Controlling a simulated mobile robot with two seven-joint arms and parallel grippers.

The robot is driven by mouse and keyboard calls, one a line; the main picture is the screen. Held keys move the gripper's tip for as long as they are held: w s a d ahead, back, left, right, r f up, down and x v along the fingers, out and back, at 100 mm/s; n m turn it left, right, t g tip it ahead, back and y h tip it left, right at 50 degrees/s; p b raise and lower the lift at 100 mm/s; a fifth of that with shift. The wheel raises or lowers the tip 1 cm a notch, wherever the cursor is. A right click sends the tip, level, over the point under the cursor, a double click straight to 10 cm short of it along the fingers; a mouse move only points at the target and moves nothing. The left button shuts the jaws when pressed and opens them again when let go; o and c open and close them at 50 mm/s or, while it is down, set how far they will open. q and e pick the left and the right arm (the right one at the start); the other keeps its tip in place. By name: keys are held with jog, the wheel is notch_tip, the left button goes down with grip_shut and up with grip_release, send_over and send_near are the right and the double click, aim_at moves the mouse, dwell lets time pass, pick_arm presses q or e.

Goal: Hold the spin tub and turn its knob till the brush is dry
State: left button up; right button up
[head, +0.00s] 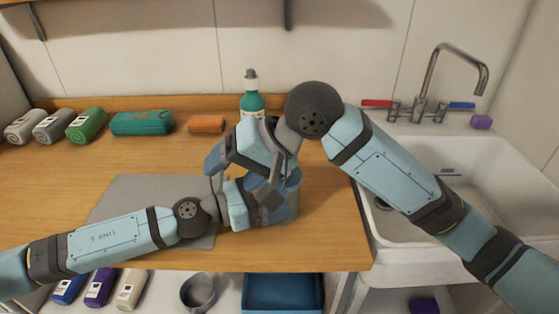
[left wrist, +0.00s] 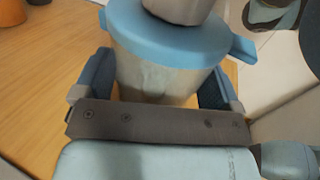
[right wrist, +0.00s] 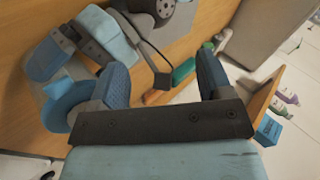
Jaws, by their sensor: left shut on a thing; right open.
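The spin tub (head: 291,196) stands on the wooden counter, mostly hidden behind my arms in the head view. In the left wrist view the tub (left wrist: 165,75) has a translucent body and a blue rim. A grey cylindrical piece on its top (left wrist: 180,8) is cut by the frame edge; I cannot tell if it is the knob. My left gripper (left wrist: 160,80) is shut on the tub's body, one finger on each side. My right gripper (right wrist: 162,78) is open and empty, above and beside the tub's blue rim (right wrist: 68,103). The brush cannot be made out.
A grey mat (head: 125,197) lies under my left arm. A green bottle (head: 252,103) stands behind the grippers. Rolled towels (head: 86,124), a teal folded cloth (head: 142,123) and an orange sponge (head: 206,124) line the back. The sink (head: 455,165) is at the right.

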jog(key=w+d+r+m+g+h, duration=0.1)
jog(key=w+d+r+m+h, duration=0.6)
jog(key=r+h, duration=0.15)
jog(key=shift+h, duration=0.25)
notch_tip(320, 180, down, 12)
jog(key=shift+w+f, duration=0.1)
jog(key=shift+f, duration=0.05)
jog(key=c, duration=0.9)
